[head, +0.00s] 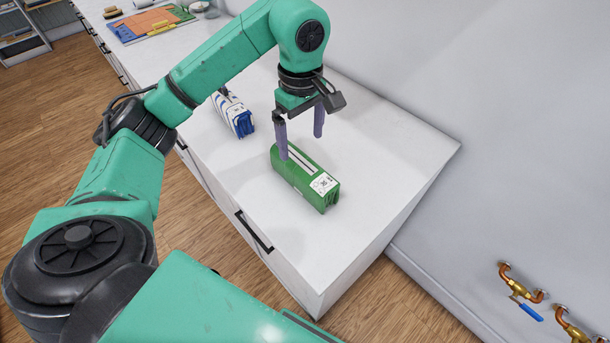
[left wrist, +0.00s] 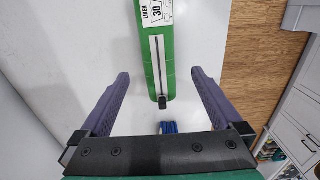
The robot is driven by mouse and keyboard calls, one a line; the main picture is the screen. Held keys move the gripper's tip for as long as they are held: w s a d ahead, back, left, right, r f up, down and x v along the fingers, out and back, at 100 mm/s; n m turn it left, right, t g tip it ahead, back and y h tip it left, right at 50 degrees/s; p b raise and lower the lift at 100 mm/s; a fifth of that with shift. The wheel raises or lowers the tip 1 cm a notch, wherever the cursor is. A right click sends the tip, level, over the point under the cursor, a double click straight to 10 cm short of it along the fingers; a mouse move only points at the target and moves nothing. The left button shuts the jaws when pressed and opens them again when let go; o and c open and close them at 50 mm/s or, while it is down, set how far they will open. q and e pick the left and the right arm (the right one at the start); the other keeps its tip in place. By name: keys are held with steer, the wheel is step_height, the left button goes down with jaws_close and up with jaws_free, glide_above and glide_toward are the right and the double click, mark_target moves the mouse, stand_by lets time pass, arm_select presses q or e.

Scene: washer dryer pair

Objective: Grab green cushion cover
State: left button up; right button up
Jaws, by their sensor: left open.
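The green cushion cover (head: 305,178) is a folded green pack with a pale stripe and a white label. It lies on the white counter near its right end. In the left wrist view the green cushion cover (left wrist: 155,50) runs down from the top edge, and its near end lies between the lines of the two fingers. My left gripper (head: 302,147) is open and empty above the cover's far end, fingers pointing down. It also shows in the left wrist view (left wrist: 160,85), with the purple fingers apart on either side. My right gripper is out of view.
A blue and white striped pack (head: 233,115) lies on the counter (head: 390,165) to the left of the cover. Colourful boards (head: 150,24) lie at the far end. The wall stands close behind. Brass pipe valves (head: 522,290) are on the wall at lower right.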

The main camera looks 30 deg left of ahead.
mark_target(304, 162)
arm_select(q)
step_height(304, 162, down, 9)
steer(key=p, duration=0.4)
steer(key=shift+d, duration=0.15)
steer(key=shift+f, duration=0.45)
jaws_close()
steer(key=shift+w+r, duration=0.1)
